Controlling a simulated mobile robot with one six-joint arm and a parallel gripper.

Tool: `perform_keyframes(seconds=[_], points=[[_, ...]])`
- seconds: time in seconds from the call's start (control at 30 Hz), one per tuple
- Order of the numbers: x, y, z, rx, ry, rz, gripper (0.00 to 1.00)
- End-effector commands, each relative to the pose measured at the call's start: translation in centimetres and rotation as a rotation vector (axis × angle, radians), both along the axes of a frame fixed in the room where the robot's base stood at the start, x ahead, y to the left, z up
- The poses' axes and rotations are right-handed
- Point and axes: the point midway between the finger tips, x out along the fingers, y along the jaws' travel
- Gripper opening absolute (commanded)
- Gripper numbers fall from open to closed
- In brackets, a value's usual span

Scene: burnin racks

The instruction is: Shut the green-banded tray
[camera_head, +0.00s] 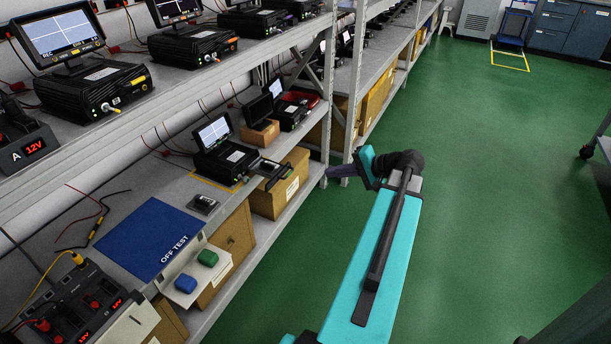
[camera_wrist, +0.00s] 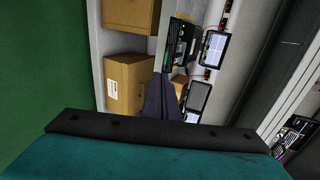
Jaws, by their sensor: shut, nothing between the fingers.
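A black recorder-like unit (camera_head: 225,160) with a lit screen stands on the middle shelf. A dark tray (camera_head: 272,174) sticks out of its front, past the shelf edge, so it is open. I cannot make out a green band on it in the head view. In the wrist view, the unit (camera_wrist: 188,45) shows beyond my fingers, with small green marks (camera_wrist: 172,57) along its front side. My gripper (camera_head: 335,172) is shut and empty, to the right of the tray and apart from it. In the wrist view, the dark fingers (camera_wrist: 164,96) point toward the shelf.
More units with screens stand on the upper shelf and farther along the middle shelf. Cardboard boxes (camera_head: 282,186) sit below, under the tray. A rack post (camera_head: 326,100) stands close behind my gripper. A blue mat (camera_head: 150,238) lies nearer.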

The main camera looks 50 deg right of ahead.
Motion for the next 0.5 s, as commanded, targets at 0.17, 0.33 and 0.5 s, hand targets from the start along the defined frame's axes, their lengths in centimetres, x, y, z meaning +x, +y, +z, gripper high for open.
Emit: perform_keyframes(seconds=[0.17,0.33,0.5], points=[[0.7,0.2,-0.4,0.001,0.000,0.002,0.00],[2.2,0.5,-1.2,0.001,0.000,0.002,0.00],[4.2,1.0,-2.4,0.001,0.000,0.003,0.00]])
